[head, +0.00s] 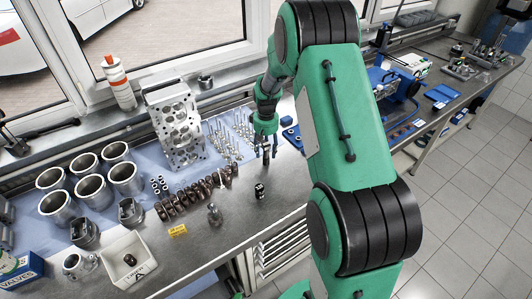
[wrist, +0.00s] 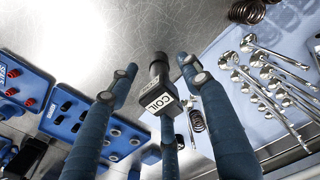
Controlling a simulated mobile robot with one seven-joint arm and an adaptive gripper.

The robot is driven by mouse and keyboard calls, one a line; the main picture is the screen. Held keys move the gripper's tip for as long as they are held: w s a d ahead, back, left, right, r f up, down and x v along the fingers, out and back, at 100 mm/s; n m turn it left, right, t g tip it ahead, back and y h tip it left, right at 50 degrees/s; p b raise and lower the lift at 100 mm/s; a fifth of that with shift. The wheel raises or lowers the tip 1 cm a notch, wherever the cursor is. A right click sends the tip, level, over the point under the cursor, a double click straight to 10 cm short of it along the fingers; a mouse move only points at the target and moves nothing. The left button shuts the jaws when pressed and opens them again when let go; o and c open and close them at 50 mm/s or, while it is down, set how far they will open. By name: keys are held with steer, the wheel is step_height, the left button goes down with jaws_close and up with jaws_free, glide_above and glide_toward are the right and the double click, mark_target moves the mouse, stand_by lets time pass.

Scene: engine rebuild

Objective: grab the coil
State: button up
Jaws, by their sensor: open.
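The coil (wrist: 158,97) is a dark part with a boxy body, a white label reading "COIL" and a narrower black end. In the wrist view it lies between the fingers of my gripper (wrist: 155,75). The blue fingers are spread, with one on each side of the coil and a third partly behind it; I cannot tell whether any finger touches it.
Blue trays (wrist: 80,125) with small parts lie left of the coil in the wrist view, and shiny valves (wrist: 275,80) and springs lie on its right. In the head view a small black item (head: 260,191) stands on bare bench in front of my gripper, near the crankshaft (head: 190,199).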

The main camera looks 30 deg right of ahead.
steer(key=shift+f, duration=1.2)
steer(key=shift+c, duration=0.5)
jaws_close()
